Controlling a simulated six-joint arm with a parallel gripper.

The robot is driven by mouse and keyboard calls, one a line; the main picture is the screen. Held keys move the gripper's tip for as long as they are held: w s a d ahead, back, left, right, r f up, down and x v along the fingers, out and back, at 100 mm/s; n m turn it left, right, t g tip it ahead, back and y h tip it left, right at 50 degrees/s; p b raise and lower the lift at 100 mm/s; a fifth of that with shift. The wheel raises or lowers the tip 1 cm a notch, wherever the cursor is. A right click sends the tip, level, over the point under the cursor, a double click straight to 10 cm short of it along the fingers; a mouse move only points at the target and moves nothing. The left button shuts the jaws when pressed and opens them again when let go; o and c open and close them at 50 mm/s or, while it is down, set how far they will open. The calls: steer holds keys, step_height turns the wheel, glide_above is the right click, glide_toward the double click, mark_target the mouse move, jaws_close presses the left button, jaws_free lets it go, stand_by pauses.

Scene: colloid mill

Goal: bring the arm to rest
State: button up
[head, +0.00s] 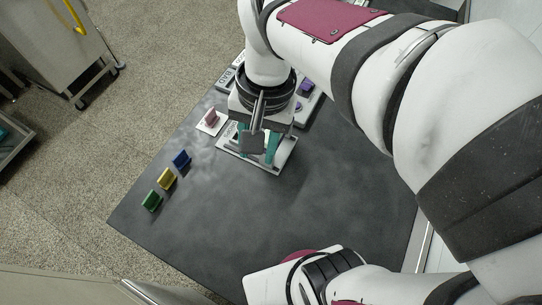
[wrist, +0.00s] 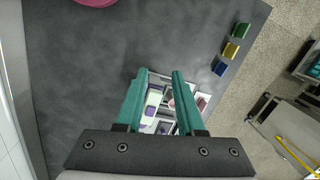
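My gripper (head: 256,152) points down over the dark table (head: 205,225), above or near a white plate (head: 287,163) at the table's far side. Its two teal fingers stand apart in the head view and in the wrist view (wrist: 160,73). No object shows held between the fingertips. The fingers and gripper body hide part of the white plate, and I cannot tell the height of the fingertips above it.
Green (head: 152,201), yellow (head: 166,179) and blue (head: 181,159) pieces stand in a row at the left. A pink piece (head: 211,117) stands on a small white plate. Purple pieces (head: 306,87) are behind the gripper. The table's front middle is clear.

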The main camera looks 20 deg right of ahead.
steer(key=s+f, duration=0.3)
steer(key=s, duration=0.7)
steer(key=shift+d+f+n, duration=0.15)
steer(key=shift+n, duration=0.25)
